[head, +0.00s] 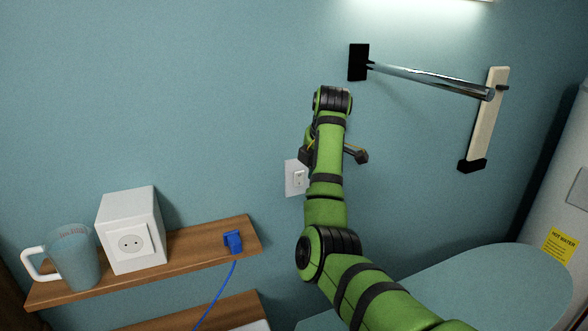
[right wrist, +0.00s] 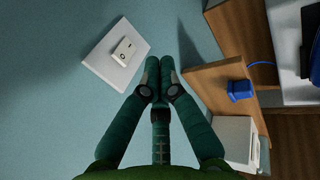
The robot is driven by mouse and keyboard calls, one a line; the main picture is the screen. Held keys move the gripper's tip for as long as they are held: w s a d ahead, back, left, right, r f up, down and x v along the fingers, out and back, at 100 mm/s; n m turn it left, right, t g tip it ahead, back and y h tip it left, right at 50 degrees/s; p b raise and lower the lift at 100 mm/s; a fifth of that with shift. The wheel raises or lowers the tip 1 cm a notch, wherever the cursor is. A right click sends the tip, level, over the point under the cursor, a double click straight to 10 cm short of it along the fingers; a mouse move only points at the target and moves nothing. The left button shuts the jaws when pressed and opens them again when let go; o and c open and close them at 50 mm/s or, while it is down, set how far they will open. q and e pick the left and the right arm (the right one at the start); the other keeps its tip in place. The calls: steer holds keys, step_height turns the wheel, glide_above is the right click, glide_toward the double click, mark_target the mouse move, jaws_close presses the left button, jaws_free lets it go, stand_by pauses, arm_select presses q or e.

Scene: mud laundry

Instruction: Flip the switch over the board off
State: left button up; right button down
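The switch (head: 299,178) is a small white rocker on a white wall plate, just left of my right arm in the head view. In the right wrist view the switch (right wrist: 124,50) shows a small round mark, on its plate (right wrist: 101,66) at upper left. My right gripper (right wrist: 160,62) has its fingertips together with nothing seen between them. It appears just beside the plate; whether it touches is unclear. In the head view my arm mostly hides this gripper. A teal, rounded board-like surface (head: 500,285) lies at lower right. My left gripper is not in view.
A wooden shelf (head: 190,256) at left holds a mug (head: 75,262), a white socket box (head: 130,230) and a blue plug (head: 233,240) with a cord. A metal bar (head: 425,80) juts along the wall at upper right. A white water heater (head: 560,205) stands far right.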

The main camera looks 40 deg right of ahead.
mark_target(301, 174)
arm_select(q)
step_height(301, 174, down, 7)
steer(key=b, duration=0.7)
arm_select(e)
steer(key=shift+n+t+y, duration=0.3)
steer(key=shift+n, duration=0.2)
steer(key=w+f+p, duration=0.1)
steer(key=w+p, duration=0.1)
steer(key=w+d+f+p, duration=0.1)
steer(key=w+f+p, duration=0.1)
steer(key=w, duration=0.1)
steer(key=w+d+f+p, duration=0.1)
steer(key=w+p, duration=0.1)
steer(key=shift+w+d+f+p, duration=0.25)
steer(key=shift+f+p, duration=0.1)
steer(key=shift+p, duration=0.05)
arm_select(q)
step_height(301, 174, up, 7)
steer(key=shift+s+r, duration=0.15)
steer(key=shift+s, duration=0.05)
arm_select(e)
steer(key=shift+w+d+f, duration=0.1)
steer(key=shift+w+f, duration=0.05)
steer(key=shift+w, duration=0.05)
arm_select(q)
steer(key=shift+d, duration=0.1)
